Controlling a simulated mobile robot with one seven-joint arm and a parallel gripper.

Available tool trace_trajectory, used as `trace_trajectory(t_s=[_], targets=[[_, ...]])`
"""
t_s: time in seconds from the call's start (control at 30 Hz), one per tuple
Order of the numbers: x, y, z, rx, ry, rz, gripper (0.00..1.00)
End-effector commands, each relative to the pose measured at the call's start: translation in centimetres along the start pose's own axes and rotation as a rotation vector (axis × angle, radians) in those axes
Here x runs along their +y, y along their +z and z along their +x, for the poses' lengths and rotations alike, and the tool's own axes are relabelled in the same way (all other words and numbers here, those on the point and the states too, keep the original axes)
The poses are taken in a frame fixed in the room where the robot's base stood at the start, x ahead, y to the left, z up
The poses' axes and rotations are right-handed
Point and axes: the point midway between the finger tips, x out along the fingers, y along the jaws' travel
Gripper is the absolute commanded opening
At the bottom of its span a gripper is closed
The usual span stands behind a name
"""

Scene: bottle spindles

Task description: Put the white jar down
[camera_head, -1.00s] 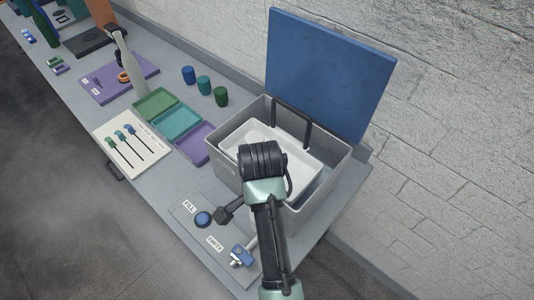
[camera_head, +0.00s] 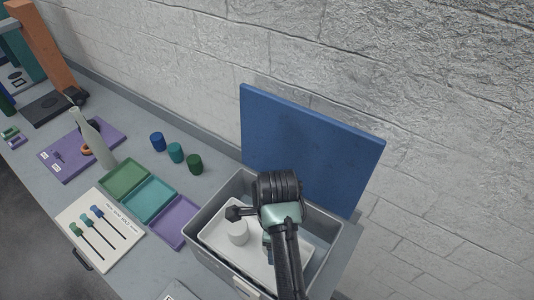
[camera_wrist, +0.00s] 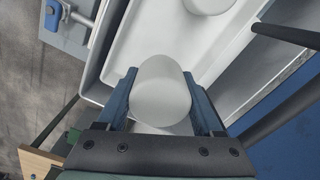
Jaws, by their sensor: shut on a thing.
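My gripper (camera_wrist: 163,105) is shut on a white jar (camera_wrist: 160,92), with one blue finger on each side. The jar is over the white tray (camera_wrist: 125,30) inside the grey bin; I cannot tell whether it touches the tray. In the head view the arm hides the held jar, and only a blue piece of my gripper (camera_head: 268,248) shows over the tray (camera_head: 213,233). A second white jar (camera_head: 237,232) stands upright in the tray, to the left of my gripper. It also shows at the top of the wrist view (camera_wrist: 208,3).
The grey bin (camera_head: 215,200) has walls around the tray. A blue panel (camera_head: 310,150) stands upright behind it. Green, teal and purple trays (camera_head: 150,200), several small cups (camera_head: 176,152) and a bottle (camera_head: 97,145) stand to the left. A black handle (camera_wrist: 285,35) crosses the wrist view's right side.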

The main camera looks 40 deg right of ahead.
Motion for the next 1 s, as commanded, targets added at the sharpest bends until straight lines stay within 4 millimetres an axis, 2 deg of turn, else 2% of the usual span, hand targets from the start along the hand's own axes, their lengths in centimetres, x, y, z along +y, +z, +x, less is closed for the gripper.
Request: trace_trajectory(t_s=[0.5, 1.0], targets=[[0.0, 0.0, 5.9, -0.001, -0.001, 0.000, 0.00], [0.0, 0.1, 6.8, -0.001, -0.002, -0.002, 0.00]])
